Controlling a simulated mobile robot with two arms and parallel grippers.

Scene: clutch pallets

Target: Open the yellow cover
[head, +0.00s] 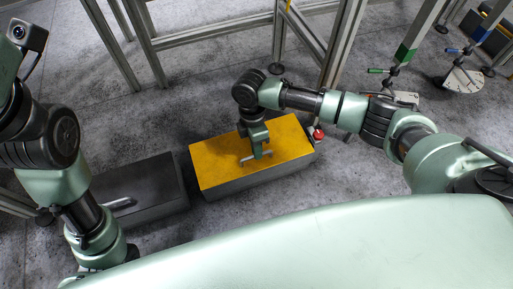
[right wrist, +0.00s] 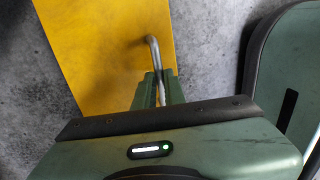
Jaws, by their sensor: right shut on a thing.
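The yellow cover (head: 215,165) lies flat on top of a grey box (head: 240,186) on the floor, in the middle of the head view. In the right wrist view the cover (right wrist: 95,45) fills the upper left. A bent metal handle (right wrist: 152,45) stands on the cover; it also shows in the head view (head: 246,159). My right gripper (head: 259,151) reaches down over the cover and is shut on the handle. Its fingers (right wrist: 158,92) are around the handle's bar in the right wrist view. My left arm is at the left, with its gripper out of view.
A dark box (head: 150,180) with a metal handle stands close to the left of the yellow-covered box. A red knob (head: 318,133) is at the covered box's right end. Metal frame posts (head: 143,40) stand behind. Open floor lies between.

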